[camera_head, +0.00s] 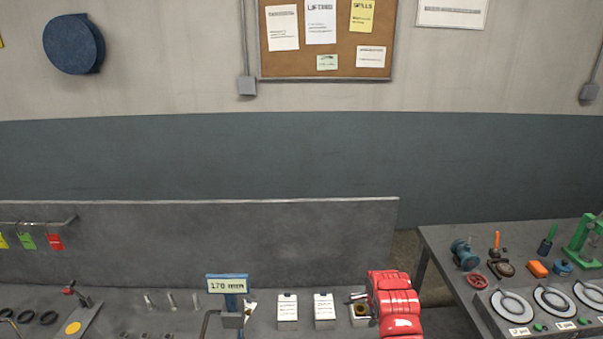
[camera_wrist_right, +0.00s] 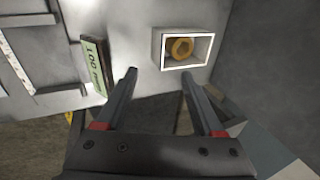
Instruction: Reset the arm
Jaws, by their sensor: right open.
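My right gripper (camera_wrist_right: 158,97) is open in the right wrist view, with two dark fingers spread apart and red parts near their bases. Nothing is between the fingers. Beyond the fingertips is a small white-rimmed box (camera_wrist_right: 160,49) with an orange-yellow ring-shaped piece (camera_wrist_right: 181,48) inside. The gripper is apart from both. In the head view a red arm section of mine (camera_head: 395,302) stands at the bench's right end; its gripper cannot be made out clearly there. My left gripper is not in view.
A green sign reading 100 mm (camera_wrist_right: 95,66) stands left of the box. A second table (camera_head: 440,240) with tools stands right, beyond a gap.

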